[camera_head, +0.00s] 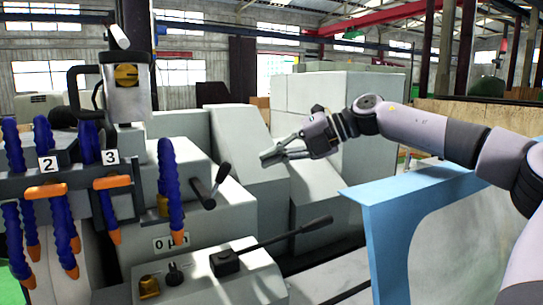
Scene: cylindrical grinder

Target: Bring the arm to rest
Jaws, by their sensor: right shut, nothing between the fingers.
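My right arm (430,132) comes in from the right edge and reaches left above a blue panel. My right gripper (266,157) is at its end, in the middle of the view. Its fingers point left and it is shut with nothing held. It appears in front of the pale grey machine housing; I cannot tell how large the gap is. My left gripper is not in view.
The grinder's blue hoses (170,190) with orange tips hang at the left. A long black lever (283,240) and a shorter lever (221,178) stick out from the machine. The blue panel (420,188) stands below my right arm.

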